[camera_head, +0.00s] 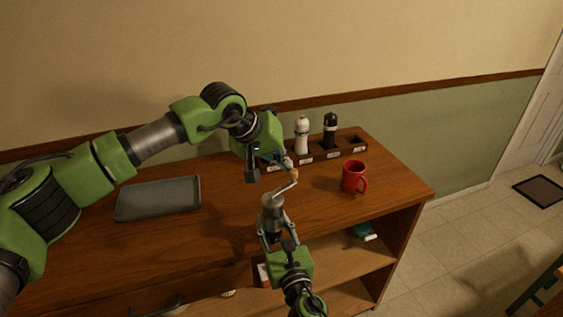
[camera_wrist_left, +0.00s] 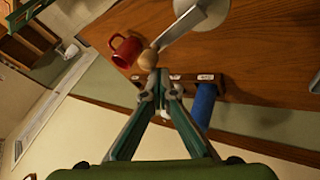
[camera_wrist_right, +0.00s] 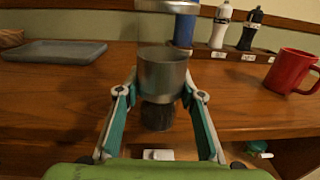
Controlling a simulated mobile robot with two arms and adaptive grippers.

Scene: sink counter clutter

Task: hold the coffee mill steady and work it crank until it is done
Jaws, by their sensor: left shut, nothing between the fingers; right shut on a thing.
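The coffee mill (camera_head: 272,210) is a grey metal cylinder standing upright near the front of the wooden counter. Its lower body shows in the right wrist view (camera_wrist_right: 162,75). My right gripper (camera_head: 277,238) is closed around the mill's body from the front, a finger on each side. The crank (camera_head: 286,186) sticks out from the mill's top towards the back right and ends in a wooden knob (camera_wrist_left: 148,59). My left gripper (camera_head: 286,161) is shut and empty, its fingertips right at the knob; whether they touch it I cannot tell.
A red mug (camera_head: 354,177) stands to the right. Behind is a labelled rack (camera_head: 354,149) with a white mill (camera_head: 302,134), a black mill (camera_head: 330,130) and a blue cylinder (camera_wrist_left: 204,103). A grey tray (camera_head: 158,198) lies left. The counter between tray and mill is clear.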

